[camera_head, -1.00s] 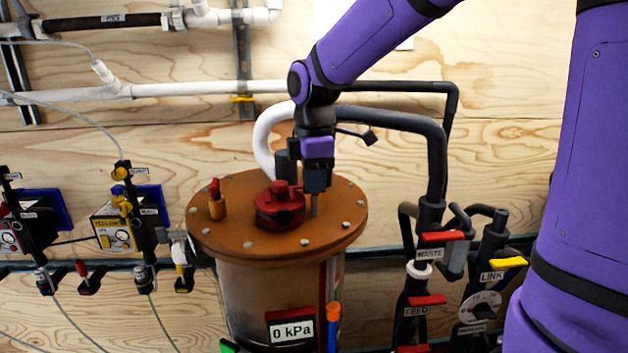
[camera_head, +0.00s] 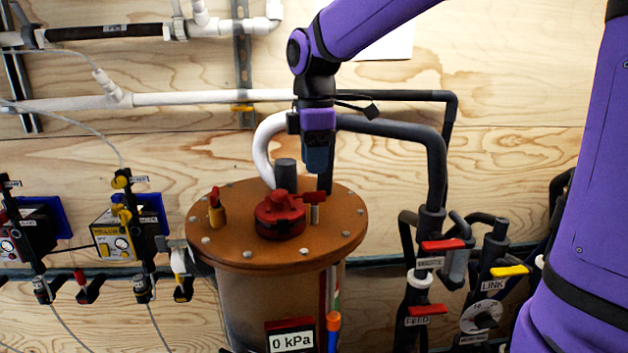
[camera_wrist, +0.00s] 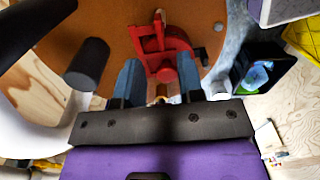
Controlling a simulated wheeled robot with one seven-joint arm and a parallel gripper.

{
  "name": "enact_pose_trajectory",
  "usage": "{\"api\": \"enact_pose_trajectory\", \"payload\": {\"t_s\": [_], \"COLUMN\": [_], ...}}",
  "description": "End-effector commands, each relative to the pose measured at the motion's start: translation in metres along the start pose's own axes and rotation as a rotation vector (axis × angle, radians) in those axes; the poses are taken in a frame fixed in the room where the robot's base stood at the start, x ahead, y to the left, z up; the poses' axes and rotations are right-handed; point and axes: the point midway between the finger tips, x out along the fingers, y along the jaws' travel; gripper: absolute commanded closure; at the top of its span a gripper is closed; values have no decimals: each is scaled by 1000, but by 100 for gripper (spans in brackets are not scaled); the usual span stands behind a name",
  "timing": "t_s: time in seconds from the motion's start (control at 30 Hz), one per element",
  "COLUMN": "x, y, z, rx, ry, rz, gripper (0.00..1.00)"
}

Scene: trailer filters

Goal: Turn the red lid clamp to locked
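The red lid clamp (camera_head: 280,217) sits on the round orange-brown lid (camera_head: 235,245) of the tank. Its red arm (camera_head: 311,197) points right, beside a small upright metal pin (camera_head: 315,213). My gripper (camera_head: 317,170) hangs pointing down above the right part of the lid, just above and behind the clamp's arm. In the wrist view the two blue fingers of my gripper (camera_wrist: 158,72) are apart, with nothing held between them. The red clamp (camera_wrist: 165,50) shows beyond the fingertips there. I cannot tell the clamp's locked or unlocked marking.
A dark grey stub (camera_head: 286,174) stands at the lid's back. A brass fitting with a red top (camera_head: 216,207) is on the lid's left. A white and grey hose (camera_head: 390,124) arches close behind my gripper. Red-handled valves (camera_head: 442,245) stand at right. The tank display (camera_head: 291,340) reads 0 kPa.

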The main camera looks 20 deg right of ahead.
Motion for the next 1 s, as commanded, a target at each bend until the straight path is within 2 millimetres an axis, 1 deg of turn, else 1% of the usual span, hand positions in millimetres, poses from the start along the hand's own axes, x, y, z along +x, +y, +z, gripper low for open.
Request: {"api": "enact_pose_trajectory", "payload": {"t_s": [0.03, 0.1, 0.2, 0.3, 0.47, 0.87, 1.0], "x": [-10, -21, -33, -42, -46, -46, -47], "y": [1, 0, 0, 0, 0, 0, -7], "z": [0, 0, 0, 0, 0, 0, 5], "rx": [0, 0, 0, -1, -1, 0, 42], "ry": [1, 1, 0, 0, 0, 0, 4], "rz": [3, 1, 1, 1, -1, -1, 15], "gripper": [65, 65, 65, 65, 65, 65, 65]}}
